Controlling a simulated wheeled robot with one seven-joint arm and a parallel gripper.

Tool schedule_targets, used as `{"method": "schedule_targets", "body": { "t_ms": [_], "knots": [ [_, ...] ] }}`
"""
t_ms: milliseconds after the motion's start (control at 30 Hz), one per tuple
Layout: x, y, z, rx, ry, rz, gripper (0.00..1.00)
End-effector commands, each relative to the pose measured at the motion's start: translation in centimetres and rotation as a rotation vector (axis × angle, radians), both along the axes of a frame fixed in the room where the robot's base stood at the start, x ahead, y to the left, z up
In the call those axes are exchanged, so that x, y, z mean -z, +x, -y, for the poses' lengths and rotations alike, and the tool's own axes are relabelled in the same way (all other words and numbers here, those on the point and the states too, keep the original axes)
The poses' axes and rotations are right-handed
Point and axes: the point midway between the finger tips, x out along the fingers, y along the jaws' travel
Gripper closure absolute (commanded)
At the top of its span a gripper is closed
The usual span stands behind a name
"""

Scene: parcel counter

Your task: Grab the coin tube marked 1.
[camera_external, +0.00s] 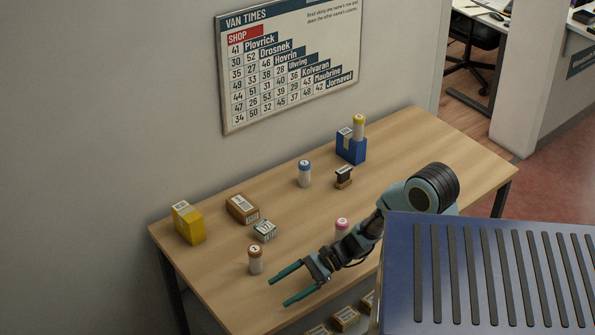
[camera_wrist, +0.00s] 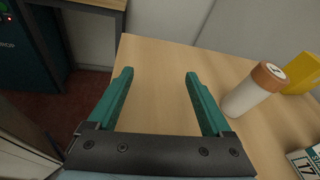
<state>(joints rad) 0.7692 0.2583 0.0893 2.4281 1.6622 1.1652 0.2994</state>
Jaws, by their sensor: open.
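A white coin tube with a brown cap (camera_external: 255,262) stands upright near the table's left front. The small mark on its cap looks like a 1. In the wrist view this tube (camera_wrist: 247,97) stands to the right of the right finger, outside the jaws. My gripper (camera_external: 278,292) is open and empty at the front edge, to the right of the brown-capped tube. In the wrist view only bare table shows between its fingers (camera_wrist: 159,73). Other tubes have a blue cap (camera_external: 304,175), a pink cap (camera_external: 342,228), partly hidden by my arm, and a yellow cap (camera_external: 359,127).
A yellow box (camera_external: 189,225), a brown box (camera_external: 242,208) and a small grey-green box (camera_external: 264,231) stand behind the brown-capped tube. A dark stamp-like object (camera_external: 344,178) and a blue box (camera_external: 351,148) by the yellow-capped tube are farther back. The wooden table (camera_external: 420,150) has clear room at right.

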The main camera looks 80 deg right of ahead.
Motion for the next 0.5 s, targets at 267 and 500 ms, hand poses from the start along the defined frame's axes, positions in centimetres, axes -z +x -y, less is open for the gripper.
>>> {"method": "schedule_targets", "body": {
  "t_ms": [267,500],
  "knots": [
    [-1.1,2.3,10.3,0.377,0.262,0.180,0.16],
    [-1.7,4.6,10.9,0.412,0.289,0.204,0.16]
  ]
}}
